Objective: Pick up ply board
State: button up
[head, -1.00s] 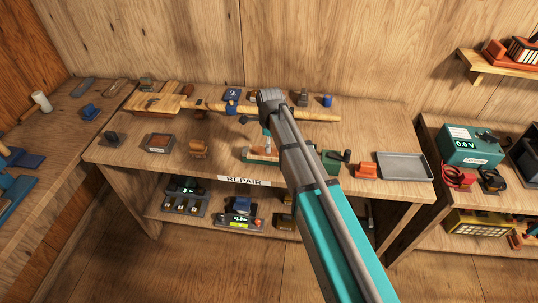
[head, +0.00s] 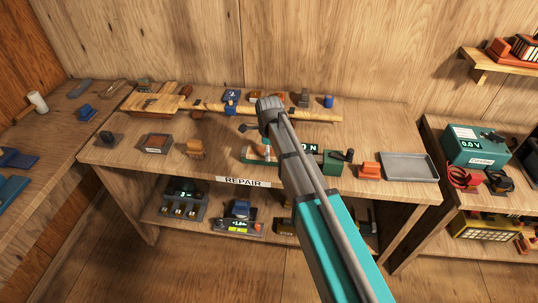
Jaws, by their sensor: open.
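A flat, pale wooden board (head: 155,104), which looks like the ply board, lies at the back left of the repair bench. A long, pale wooden piece (head: 315,115) runs right from beside it; I cannot tell whether they touch. My gripper (head: 249,128) is above the middle of the bench, to the right of the board and apart from it. Only a dark part of it shows beside the wrist; the rest is hidden by my arm. It is open, and I see nothing held.
A green device with a display (head: 331,158) stands partly behind my arm. A grey tray (head: 408,168) and an orange block (head: 369,170) are at the right. Several small items line the back and front left. A lower shelf holds gauges (head: 185,200).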

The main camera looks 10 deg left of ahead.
dwell(0.3)
jog(key=c, duration=1)
jog(key=shift+o, duration=0.2)
jog(key=shift+r, duration=0.15)
jog(key=shift+r+p, duration=0.9)
jog(key=shift+p, duration=0.15)
jog(key=s+d+r+p, duration=0.5)
jog(key=s+r+p, duration=0.6)
jog(key=s, duration=0.2)
jog(key=shift+d, duration=0.15)
